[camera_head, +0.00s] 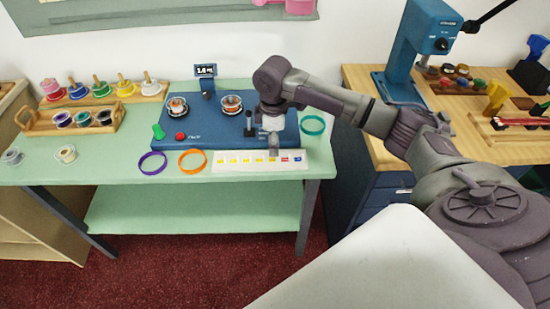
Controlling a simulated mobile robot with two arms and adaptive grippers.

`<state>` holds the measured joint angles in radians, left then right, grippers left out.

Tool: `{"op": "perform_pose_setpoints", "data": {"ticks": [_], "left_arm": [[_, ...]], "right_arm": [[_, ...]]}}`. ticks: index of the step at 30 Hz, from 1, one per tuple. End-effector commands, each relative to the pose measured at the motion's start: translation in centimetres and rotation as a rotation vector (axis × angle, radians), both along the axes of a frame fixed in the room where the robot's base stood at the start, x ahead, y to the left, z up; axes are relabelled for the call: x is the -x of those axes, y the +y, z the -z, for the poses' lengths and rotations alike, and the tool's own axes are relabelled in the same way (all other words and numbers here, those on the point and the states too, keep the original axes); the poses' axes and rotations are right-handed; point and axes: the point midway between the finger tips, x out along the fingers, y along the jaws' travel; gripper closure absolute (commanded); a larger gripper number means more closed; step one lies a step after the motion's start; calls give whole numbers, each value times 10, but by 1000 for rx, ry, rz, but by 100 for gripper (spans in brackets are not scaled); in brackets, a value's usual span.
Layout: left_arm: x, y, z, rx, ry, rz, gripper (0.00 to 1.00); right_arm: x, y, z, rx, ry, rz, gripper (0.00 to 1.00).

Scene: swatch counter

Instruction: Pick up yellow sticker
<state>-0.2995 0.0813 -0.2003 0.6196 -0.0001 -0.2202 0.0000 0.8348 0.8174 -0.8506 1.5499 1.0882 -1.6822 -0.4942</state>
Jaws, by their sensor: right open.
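A white strip (215,167) lies along the front edge of the green counter. My right gripper (273,149) points down over the right half of the strip, near the rightmost yellow marks. It is open, and I see nothing held in it. It partly hides the strip's back edge; whether the fingertips touch the strip I cannot tell. My left gripper is not in view.
A blue machine (208,137) with spools, a red button and a small display stands behind the strip. Purple (153,163), orange (192,161) and teal (313,125) rings lie around it. Wooden spool racks (68,128) stand left. A wooden bench (380,153) with a blue press is right.

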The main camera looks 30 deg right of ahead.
Motion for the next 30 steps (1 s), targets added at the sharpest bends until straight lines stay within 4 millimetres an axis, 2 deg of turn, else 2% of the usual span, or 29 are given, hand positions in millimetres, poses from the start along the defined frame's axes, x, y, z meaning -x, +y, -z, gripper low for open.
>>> {"op": "perform_pose_setpoints", "data": {"ticks": [12,20,27,30], "left_arm": [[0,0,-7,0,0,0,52],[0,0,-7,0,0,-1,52],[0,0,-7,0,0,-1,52],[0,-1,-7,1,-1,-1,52]], "right_arm": [[2,-7,50,0,1,-1,55],[2,-7,53,1,-1,-1,55],[2,-7,52,1,0,-1,94],[2,-7,52,1,0,-1,95]]}}
